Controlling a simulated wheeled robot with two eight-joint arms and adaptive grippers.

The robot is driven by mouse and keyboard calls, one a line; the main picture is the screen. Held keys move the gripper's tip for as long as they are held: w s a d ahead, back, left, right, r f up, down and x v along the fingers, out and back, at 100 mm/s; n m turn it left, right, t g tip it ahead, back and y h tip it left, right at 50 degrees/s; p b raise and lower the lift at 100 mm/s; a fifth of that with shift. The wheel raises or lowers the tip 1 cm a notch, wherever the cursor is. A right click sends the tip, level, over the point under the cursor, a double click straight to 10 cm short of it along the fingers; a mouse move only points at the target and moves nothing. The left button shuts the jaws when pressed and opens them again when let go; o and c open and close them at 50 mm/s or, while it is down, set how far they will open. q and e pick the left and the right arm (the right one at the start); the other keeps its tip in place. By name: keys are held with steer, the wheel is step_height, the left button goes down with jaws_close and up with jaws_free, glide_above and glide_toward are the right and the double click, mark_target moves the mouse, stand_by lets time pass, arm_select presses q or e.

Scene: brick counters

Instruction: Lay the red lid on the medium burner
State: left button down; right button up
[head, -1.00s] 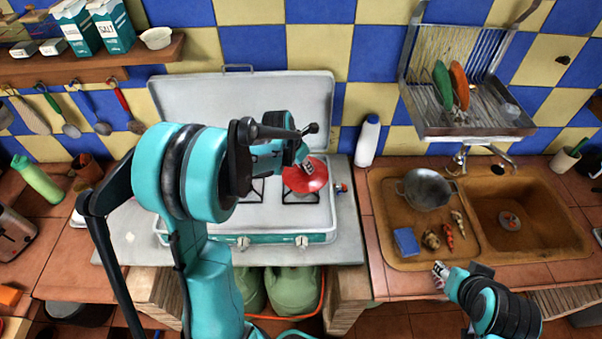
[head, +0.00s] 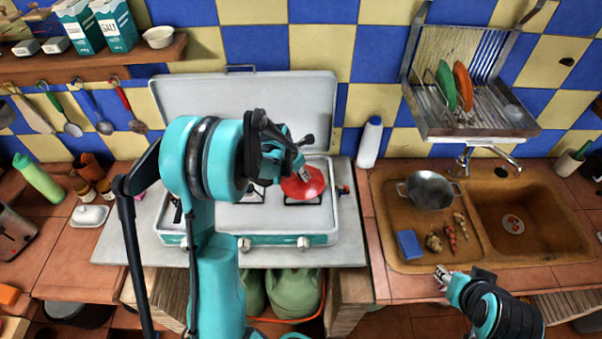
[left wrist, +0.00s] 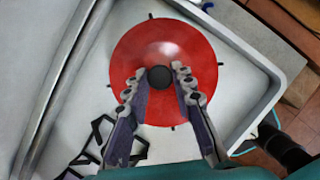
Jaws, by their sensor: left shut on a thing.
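The red lid (head: 304,184) is over the right-hand burner of the white stove (head: 240,217). In the left wrist view the red lid (left wrist: 168,40) looks level, with the burner's dark prongs (left wrist: 221,64) sticking out around its rim. The burner itself is hidden beneath, and I cannot tell whether the lid touches it. My left gripper (left wrist: 160,75) is shut on the lid's black knob; the left gripper (head: 298,168) partly covers the lid in the head view. My right gripper (head: 441,274) is at the counter's front edge by the sink; its finger opening is too small to judge.
Another burner grate (left wrist: 100,140) is bare at the wrist view's lower left. The stove's raised cover (head: 245,100) stands behind. A white bottle (head: 369,143) is right of the stove. The sink (head: 400,258) holds a pan (head: 428,190), a blue sponge (head: 408,244) and small items.

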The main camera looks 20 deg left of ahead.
arm_select(q)
steer(key=c, duration=1.3)
jaws_free()
steer(key=shift+f, duration=0.1)
steer(key=shift+r+p, duration=0.5)
steer(key=shift+p, duration=0.05)
steer(key=p+v, duration=0.1)
steer(key=v, duration=1)
steer(key=s+d+r+m+t, duration=0.1)
steer(key=s+d+m, duration=0.3)
steer(key=m, duration=0.6)
steer(key=s+d+r+m+t+y, duration=0.1)
steer(key=s+d+r+m, duration=0.2)
steer(key=s+m, duration=0.6)
steer(key=s+d+r+m+t, duration=0.1)
steer(key=s+d+m, duration=0.4)
steer(key=m, duration=0.8)
steer(key=shift+s+d+r, duration=0.2)
steer(key=shift+s+r, duration=0.45)
steer(key=shift+s, duration=0.1)
